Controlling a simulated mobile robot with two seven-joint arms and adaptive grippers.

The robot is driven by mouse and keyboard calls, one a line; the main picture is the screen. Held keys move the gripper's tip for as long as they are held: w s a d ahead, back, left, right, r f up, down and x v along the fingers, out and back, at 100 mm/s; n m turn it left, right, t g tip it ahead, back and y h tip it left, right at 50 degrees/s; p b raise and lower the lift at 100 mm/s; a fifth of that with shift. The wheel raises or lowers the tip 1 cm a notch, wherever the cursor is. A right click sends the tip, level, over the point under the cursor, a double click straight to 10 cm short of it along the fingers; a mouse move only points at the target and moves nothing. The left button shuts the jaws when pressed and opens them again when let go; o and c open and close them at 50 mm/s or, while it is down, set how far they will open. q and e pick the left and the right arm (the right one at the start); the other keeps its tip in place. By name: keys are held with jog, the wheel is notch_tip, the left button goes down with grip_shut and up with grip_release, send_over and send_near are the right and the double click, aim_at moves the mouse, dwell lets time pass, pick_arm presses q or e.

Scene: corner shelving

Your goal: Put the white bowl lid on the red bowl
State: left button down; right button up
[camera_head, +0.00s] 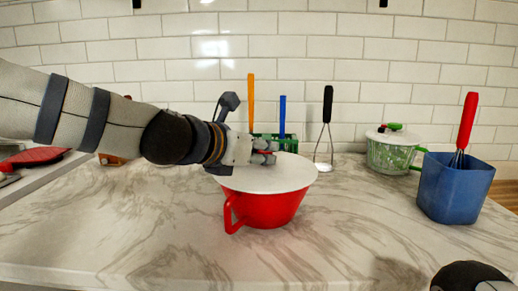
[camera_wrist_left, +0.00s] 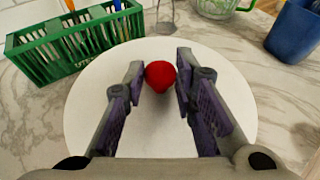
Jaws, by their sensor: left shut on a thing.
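The white bowl lid (camera_head: 275,178) is at the top of the red bowl (camera_head: 265,209), roughly level and covering its opening. I cannot tell whether it is fully seated on the rim. The bowl stands upright on the counter, with its red handle toward the front left. My left gripper (camera_head: 268,152) comes in from the left over the lid. In the left wrist view the lid (camera_wrist_left: 160,125) is a wide white disc, and its red knob (camera_wrist_left: 160,76) sits between the fingers of my left gripper (camera_wrist_left: 161,78), which is shut on it. The bowl is hidden there.
A green utensil basket (camera_wrist_left: 72,45) stands close behind the lid. The marble counter's front left is clear. My right arm shows at bottom right.

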pick_arm(q)
jog(key=c, duration=1.2)
grip_release()
